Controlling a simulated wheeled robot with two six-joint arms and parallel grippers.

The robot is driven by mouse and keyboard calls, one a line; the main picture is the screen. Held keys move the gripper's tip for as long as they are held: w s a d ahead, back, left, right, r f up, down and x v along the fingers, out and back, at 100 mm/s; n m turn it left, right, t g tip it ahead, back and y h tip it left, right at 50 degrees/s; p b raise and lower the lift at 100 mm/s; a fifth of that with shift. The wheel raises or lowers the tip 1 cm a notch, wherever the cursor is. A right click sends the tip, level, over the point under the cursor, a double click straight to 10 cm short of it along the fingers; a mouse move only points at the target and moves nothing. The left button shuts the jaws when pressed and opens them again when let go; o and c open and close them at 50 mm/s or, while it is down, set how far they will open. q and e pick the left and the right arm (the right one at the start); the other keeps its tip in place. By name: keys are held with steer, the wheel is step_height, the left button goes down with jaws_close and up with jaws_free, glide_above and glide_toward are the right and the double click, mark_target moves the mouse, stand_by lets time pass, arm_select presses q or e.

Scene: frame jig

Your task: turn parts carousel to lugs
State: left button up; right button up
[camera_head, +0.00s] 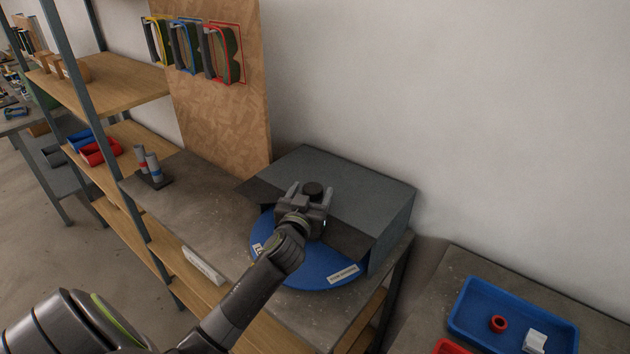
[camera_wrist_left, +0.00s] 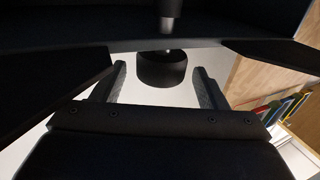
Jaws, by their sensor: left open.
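The parts carousel is a blue round disc (camera_head: 325,262), partly under a grey hood (camera_head: 350,190). A white label (camera_head: 342,274) lies on its front right rim, its print too small to read. A second label (camera_head: 257,249) at the left is partly hidden behind my arm. A black round knob (camera_head: 313,188) shows at my left gripper (camera_head: 309,190). The left gripper is open. In the left wrist view the knob (camera_wrist_left: 161,70) appears between the fingertips (camera_wrist_left: 159,69), with a gap on each side. I cannot tell whether the fingers are level with it. My right gripper is out of view.
The hood and wall close off the back. A wooden shelf unit (camera_head: 110,85) stands farther left. A blue tray (camera_head: 470,335) with a red ring (camera_head: 498,323) is at lower right.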

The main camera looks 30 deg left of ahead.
mark_target(315, 183)
arm_select(q)
steer(key=shift+x, duration=1.2)
steer(key=shift+p+x, duration=0.3)
steer(key=shift+x, duration=0.45)
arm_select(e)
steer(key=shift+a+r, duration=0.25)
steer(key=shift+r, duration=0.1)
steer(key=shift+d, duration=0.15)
